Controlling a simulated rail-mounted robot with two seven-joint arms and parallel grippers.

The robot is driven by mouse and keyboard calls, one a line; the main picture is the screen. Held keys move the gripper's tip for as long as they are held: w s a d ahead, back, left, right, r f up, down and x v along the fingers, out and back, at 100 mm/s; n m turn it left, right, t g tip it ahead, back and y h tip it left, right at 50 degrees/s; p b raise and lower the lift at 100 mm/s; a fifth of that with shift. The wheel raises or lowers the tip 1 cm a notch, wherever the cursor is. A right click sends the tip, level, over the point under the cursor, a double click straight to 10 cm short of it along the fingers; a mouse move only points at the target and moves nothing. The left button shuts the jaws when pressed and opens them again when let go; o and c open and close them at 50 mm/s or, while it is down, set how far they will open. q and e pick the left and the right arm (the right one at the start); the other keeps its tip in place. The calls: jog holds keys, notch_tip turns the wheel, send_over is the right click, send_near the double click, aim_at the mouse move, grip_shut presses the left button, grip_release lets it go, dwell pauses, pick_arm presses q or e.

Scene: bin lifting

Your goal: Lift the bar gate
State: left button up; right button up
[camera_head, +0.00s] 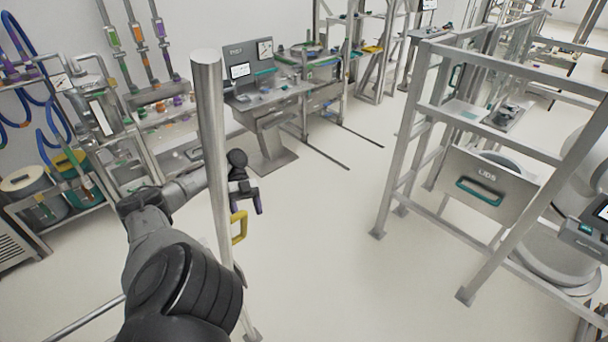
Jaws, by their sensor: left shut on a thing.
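A thick metal bar (209,125) stands nearly upright left of centre, its flat top end close to me. It appears to be the bar gate. A yellow handle (239,228) shows on its right side, low down. My left arm reaches in from the bottom and passes behind the bar. My left gripper (250,206) is at the bar's right side, fingers pointing down beside the top of the yellow handle. It is shut on the handle, though the contact is partly hidden. My right gripper is not in view.
A metal frame (398,150) with a panel marked "LIDS" (488,184) stands at the right. A console (262,85) and shelves with bins (66,165) line the back and left. A thin metal rail (86,319) lies at lower left. The middle floor (320,240) is clear.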

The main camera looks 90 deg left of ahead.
pick_arm(q)
jog(key=a+f+p+v, duration=0.1)
jog(key=p+v, duration=0.1)
jog(key=v, duration=0.9)
jog(key=shift+s+a+f, duration=0.2)
jog(key=shift+s+f, duration=0.15)
jog(key=shift+s, duration=0.05)
dwell(0.3)
jog(key=shift+p, duration=0.4)
